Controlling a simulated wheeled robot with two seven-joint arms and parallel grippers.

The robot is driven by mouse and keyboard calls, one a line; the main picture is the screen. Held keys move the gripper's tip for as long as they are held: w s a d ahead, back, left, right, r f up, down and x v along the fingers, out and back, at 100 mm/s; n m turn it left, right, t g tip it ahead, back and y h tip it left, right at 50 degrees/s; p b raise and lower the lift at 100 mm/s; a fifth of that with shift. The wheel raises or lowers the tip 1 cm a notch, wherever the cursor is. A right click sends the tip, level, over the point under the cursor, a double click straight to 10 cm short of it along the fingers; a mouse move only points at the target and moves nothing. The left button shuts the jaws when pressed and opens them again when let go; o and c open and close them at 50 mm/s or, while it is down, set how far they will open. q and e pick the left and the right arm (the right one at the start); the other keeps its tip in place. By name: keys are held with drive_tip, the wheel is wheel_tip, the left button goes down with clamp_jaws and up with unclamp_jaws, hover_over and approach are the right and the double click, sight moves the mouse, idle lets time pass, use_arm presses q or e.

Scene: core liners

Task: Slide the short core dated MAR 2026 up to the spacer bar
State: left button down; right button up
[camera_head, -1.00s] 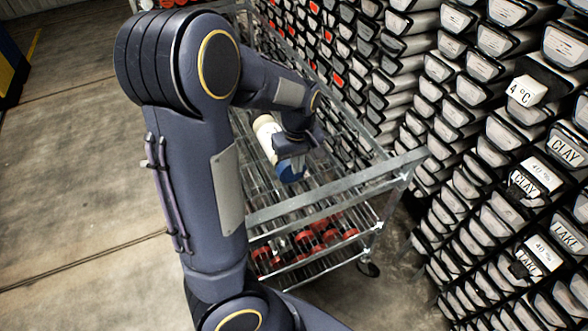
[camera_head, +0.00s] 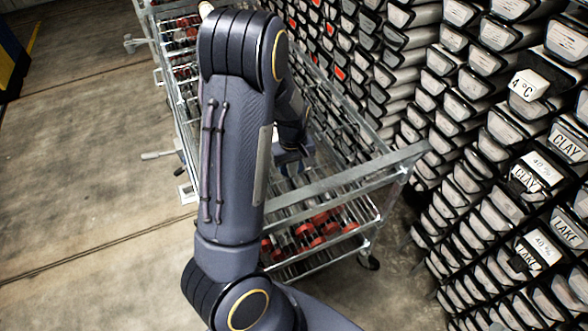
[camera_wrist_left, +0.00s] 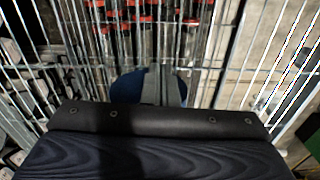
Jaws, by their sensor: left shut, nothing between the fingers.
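My left gripper (camera_head: 291,153) is low over the wire cart's top shelf and mostly hidden behind my arm in the head view. Its fingers are shut, with nothing seen between them; they also show in the left wrist view (camera_wrist_left: 165,84). A blue end cap (camera_wrist_left: 128,88) shows directly beyond and beside the fingers in the wrist view. Whether they touch it I cannot tell. The core's pale body is almost wholly hidden by my arm in the head view. No date can be read. I cannot make out the spacer bar. My right gripper is not in view.
The metal cart (camera_head: 335,183) has a raised rail around its wire shelf. Red-capped cores (camera_head: 318,228) lie on the shelf below. A wall of stacked, labelled core liners (camera_head: 490,150) stands close on the right. Open concrete floor (camera_head: 90,170) lies to the left.

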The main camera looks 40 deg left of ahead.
sight(278, 138)
use_arm(q)
drive_tip(key=w+a, duration=0.2)
drive_tip(key=a, duration=0.1)
drive_tip(key=w+a+b, duration=0.1)
drive_tip(key=w+a, duration=0.1)
drive_tip(key=a, duration=0.1)
drive_tip(key=w+a+b, duration=0.1)
drive_tip(key=w+a, duration=0.1)
drive_tip(key=a, duration=0.2)
drive_tip(key=shift+w+a, duration=0.15)
drive_tip(key=shift+a, duration=0.2)
